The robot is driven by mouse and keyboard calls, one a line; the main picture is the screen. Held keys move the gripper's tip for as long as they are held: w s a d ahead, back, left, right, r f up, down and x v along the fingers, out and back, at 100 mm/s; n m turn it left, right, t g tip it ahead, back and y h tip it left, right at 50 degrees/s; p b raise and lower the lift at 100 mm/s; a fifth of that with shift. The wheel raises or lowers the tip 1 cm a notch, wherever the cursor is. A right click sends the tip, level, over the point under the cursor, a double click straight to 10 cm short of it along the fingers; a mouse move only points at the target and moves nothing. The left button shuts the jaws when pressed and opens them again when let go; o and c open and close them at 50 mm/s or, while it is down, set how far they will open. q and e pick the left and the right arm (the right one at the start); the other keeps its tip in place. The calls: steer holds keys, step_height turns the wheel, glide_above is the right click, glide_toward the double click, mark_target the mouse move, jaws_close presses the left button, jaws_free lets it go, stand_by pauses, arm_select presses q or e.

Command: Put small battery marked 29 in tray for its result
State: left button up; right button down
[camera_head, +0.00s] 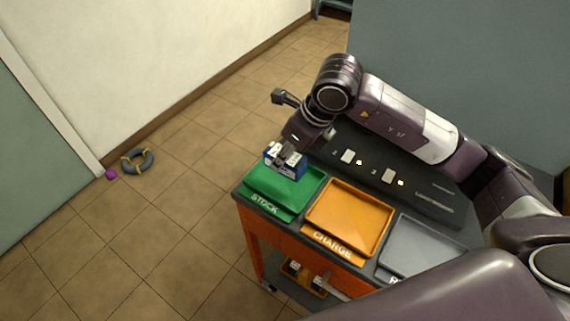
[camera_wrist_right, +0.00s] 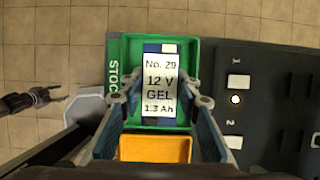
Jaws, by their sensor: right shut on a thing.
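The small battery (camera_wrist_right: 160,82), blue with a white label reading "No. 29, 12 V GEL, 1.3 Ah", is between the fingers of my right gripper (camera_wrist_right: 160,100). In the head view the battery (camera_head: 287,168) is at the back part of the green STOCK tray (camera_head: 274,194); I cannot tell whether it touches the tray floor. My right gripper (camera_head: 290,155) is shut on it from above. The orange CHARGE tray (camera_head: 347,217) and a grey tray (camera_head: 420,247), its label mostly hidden, are empty where visible. My left gripper (camera_wrist_right: 60,94) shows in the wrist view, fingers apart and empty.
A dark tester panel (camera_head: 423,193) with numbered white switches and lit lamps stands behind the trays on the orange cart (camera_head: 255,236). Its lower shelf holds small items (camera_head: 293,267). A grey-yellow ring (camera_head: 137,160) and purple ball (camera_head: 111,174) lie on the open floor.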

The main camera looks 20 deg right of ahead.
mark_target(285, 168)
step_height(285, 168, down, 4)
steer(key=shift+f+p, duration=0.15)
steer(key=shift+p, duration=0.2)
steer(key=shift+f, duration=0.2)
steer(key=c, duration=1.4)
jaws_free()
steer(key=shift+s, duration=0.1)
steer(key=shift+c, duration=0.2)
